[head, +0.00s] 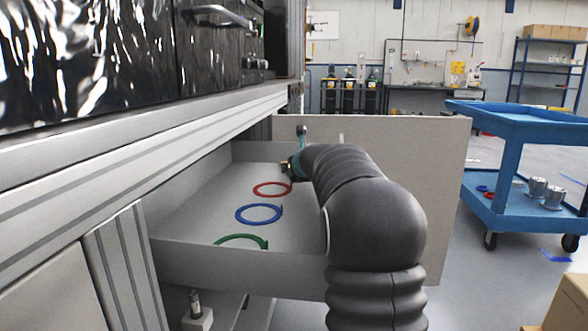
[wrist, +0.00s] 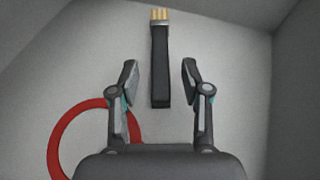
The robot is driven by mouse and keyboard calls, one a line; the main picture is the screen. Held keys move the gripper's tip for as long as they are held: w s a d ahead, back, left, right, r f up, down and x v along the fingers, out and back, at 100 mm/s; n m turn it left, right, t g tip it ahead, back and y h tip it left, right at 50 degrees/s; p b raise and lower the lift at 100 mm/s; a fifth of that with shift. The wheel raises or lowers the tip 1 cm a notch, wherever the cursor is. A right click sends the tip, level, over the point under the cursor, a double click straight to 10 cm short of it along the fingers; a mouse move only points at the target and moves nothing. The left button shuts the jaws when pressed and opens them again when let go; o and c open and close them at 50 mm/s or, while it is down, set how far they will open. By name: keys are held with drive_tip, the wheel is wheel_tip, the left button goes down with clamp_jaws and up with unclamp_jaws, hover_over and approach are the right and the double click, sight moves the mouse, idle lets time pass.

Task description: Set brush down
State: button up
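The brush (wrist: 160,70) has a black handle, a metal band and pale yellow bristles. In the wrist view it lies on the grey drawer floor, bristles pointing to the top of the picture. My gripper (wrist: 159,82) is open, one finger on each side of the handle, with a clear gap on both sides. In the head view my gripper (head: 291,167) is at the far part of the open drawer (head: 195,215), partly covered by my arm. I cannot make out the brush in the head view.
A red ring (head: 271,189), a blue ring (head: 259,214) and a green ring (head: 242,240) lie in the drawer. The red ring (wrist: 62,125) is left of my gripper in the wrist view. The workbench edge (head: 140,125) overhangs the drawer's left. A blue cart (head: 520,125) stands right.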

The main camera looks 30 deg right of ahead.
drive_tip(key=shift+s+r+p, duration=0.15)
drive_tip(key=shift+r+p, duration=0.3)
drive_tip(key=shift+r, duration=0.4)
drive_tip(key=v, duration=1.1)
drive_tip(key=shift+s, duration=0.35)
